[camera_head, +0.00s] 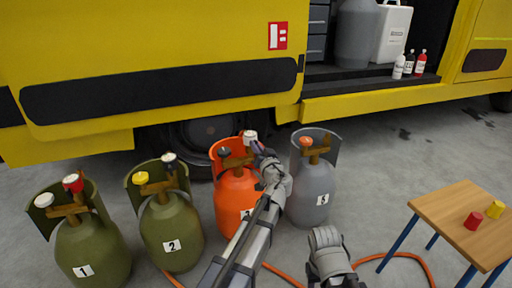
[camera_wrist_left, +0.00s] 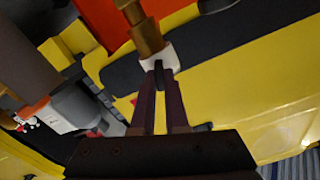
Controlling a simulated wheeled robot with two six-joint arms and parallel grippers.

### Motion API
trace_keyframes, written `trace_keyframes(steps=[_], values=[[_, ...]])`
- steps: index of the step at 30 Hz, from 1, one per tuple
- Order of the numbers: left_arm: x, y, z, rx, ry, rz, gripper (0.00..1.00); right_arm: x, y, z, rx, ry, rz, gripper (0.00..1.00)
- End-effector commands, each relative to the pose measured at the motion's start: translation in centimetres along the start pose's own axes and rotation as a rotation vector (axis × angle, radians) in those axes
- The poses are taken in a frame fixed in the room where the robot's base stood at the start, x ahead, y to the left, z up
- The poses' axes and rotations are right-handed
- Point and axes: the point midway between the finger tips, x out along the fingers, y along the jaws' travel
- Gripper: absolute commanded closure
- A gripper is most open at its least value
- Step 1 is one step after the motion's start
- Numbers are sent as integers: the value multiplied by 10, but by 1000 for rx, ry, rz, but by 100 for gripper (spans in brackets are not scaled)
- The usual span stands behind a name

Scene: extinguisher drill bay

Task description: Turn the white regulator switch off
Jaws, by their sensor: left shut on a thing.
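The white regulator switch (camera_head: 250,135) sits on the brass valve of the orange gas cylinder (camera_head: 236,192), third from the left. In the left wrist view the white switch (camera_wrist_left: 160,58) is at the end of the brass stem (camera_wrist_left: 145,32), between my fingertips. My left gripper (camera_head: 256,147) is shut on it, with its fingers (camera_wrist_left: 160,82) partly covering it. The switch's exact setting cannot be told. A second white knob (camera_head: 44,200) is on the olive cylinder marked 1 (camera_head: 92,248).
The olive cylinder marked 2 (camera_head: 172,232) stands left of the orange one; a grey cylinder (camera_head: 311,190) stands close on its right. The yellow truck (camera_head: 150,45) is behind. A wooden table (camera_head: 450,215) with red and yellow knobs is at right. An orange hose (camera_head: 400,256) crosses the floor.

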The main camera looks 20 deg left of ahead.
Motion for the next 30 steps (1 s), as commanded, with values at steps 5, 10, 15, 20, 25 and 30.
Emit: trace_keyframes(steps=[5, 10, 15, 20, 25, 30], values=[[0, 1, 0, 168, 0, 0, 100, 0, 0, 0, 0, 0, 0, 50], [0, 1, 0, 330, 0, 0, 100, 1, 0, 0, 0, 0, 0, 50], [0, 2, 0, 492, 0, 1, 100, 1, 0, 0, 0, 0, 0, 50], [0, 2, 1, 643, 0, 1, 100, 2, 0, 0, 0, 0, 0, 50], [0, 3, 1, 800, 0, 1, 100, 2, 0, 0, 0, 0, 0, 50], [0, 3, 2, 940, 0, 1, 100, 2, 0, 0, 0, 0, 0, 50]])
